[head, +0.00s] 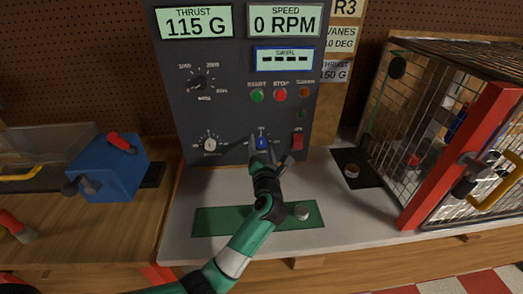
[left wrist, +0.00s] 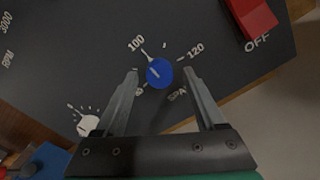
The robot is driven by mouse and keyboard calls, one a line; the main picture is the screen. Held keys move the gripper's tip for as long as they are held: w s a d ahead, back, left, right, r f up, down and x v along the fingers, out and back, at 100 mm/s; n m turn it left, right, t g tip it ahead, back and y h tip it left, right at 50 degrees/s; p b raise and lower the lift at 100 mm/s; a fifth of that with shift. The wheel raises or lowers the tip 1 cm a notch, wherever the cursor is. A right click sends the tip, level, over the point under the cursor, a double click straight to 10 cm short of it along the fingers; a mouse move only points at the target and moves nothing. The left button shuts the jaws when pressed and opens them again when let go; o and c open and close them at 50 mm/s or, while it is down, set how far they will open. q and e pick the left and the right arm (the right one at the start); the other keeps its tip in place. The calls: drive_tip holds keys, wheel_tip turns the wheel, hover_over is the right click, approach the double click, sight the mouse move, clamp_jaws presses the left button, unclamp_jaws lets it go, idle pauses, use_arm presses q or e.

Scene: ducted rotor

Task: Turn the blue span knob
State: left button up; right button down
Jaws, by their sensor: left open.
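The blue span knob (head: 262,143) sits low on the dark control panel (head: 225,110), left of a red switch. In the left wrist view the round blue knob (left wrist: 159,73) has a pale pointer line on its face, with printed marks 100 and 120 around it. Another mark at lower left is partly hidden by a finger. My left gripper (head: 271,158) is at the panel in front of the knob. In the left wrist view its open fingers (left wrist: 160,71) stand either side of the knob, with gaps visible. My right gripper is not in view.
A white knob (head: 210,144) is left of the blue one. The red switch (head: 298,141) marked OFF is close on its right. Green (head: 257,96) and red (head: 280,95) buttons are above. A wire cage (head: 440,110) with a red post stands right.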

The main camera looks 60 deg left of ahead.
use_arm(q)
drive_tip(key=shift+c, duration=0.4)
clamp_jaws()
drive_tip(key=shift+n, duration=0.4)
drive_tip(key=n, duration=0.2)
drive_tip(key=shift+n+p, duration=0.3)
drive_tip(key=shift+p, duration=0.1)
drive_tip(key=n, duration=0.3)
drive_tip(key=shift+n, duration=0.3)
drive_tip(key=n+b, duration=0.1)
drive_tip(key=n, duration=0.3)
drive_tip(key=shift+w+n+b, duration=0.1)
drive_tip(key=shift+n+b, duration=0.7)
drive_tip(key=shift+n, duration=1.2)
